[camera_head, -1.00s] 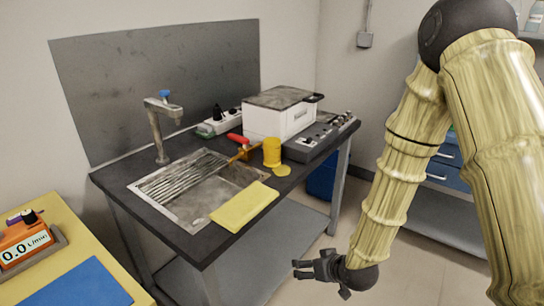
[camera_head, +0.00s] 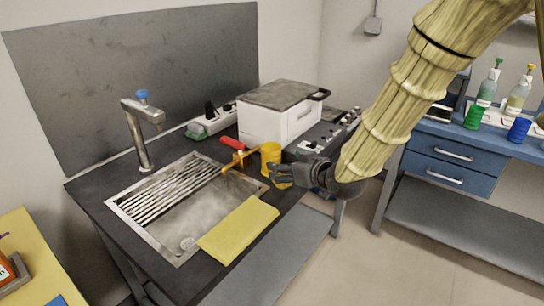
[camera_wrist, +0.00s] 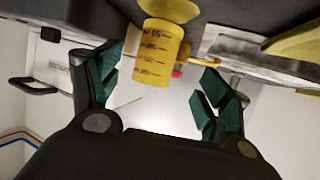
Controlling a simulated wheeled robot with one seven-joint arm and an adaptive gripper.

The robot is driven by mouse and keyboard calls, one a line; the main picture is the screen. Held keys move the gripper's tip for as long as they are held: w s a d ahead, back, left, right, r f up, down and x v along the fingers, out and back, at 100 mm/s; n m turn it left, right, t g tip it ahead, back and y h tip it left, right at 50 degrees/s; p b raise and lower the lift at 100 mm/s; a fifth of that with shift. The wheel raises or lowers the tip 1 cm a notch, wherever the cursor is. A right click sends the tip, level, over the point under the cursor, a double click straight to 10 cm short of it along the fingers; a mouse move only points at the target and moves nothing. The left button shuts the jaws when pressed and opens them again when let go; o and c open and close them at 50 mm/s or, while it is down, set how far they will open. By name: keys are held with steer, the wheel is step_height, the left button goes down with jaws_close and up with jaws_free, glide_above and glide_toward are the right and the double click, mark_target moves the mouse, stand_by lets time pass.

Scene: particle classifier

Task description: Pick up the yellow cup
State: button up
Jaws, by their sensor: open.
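The yellow cup (camera_head: 270,156) stands upright on the dark counter, between the sink and the white box. It carries dark markings in the wrist view (camera_wrist: 158,55). My gripper (camera_head: 280,174) is open just in front of the cup in the head view and partly overlaps its lower part. In the wrist view the green-padded fingers (camera_wrist: 158,90) are spread to either side, with the cup ahead between them, nearer the left finger. I cannot tell whether a finger touches it.
A red-handled orange tool (camera_head: 236,146) lies beside the cup at the sink's edge. The sink (camera_head: 180,237) and a yellow cloth (camera_head: 238,229) are to the left. A white box (camera_head: 275,125) stands behind. A blue drawer bench (camera_head: 450,160) is at right.

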mark_target(276, 161)
steer(key=x, duration=0.4)
steer(key=shift+w+f, duration=0.25)
steer(key=shift+w, duration=0.15)
steer(key=shift+x, duration=2.6)
steer(key=c, duration=1.1)
steer(key=shift+c, duration=0.6)
steer(key=shift+r, duration=0.25)
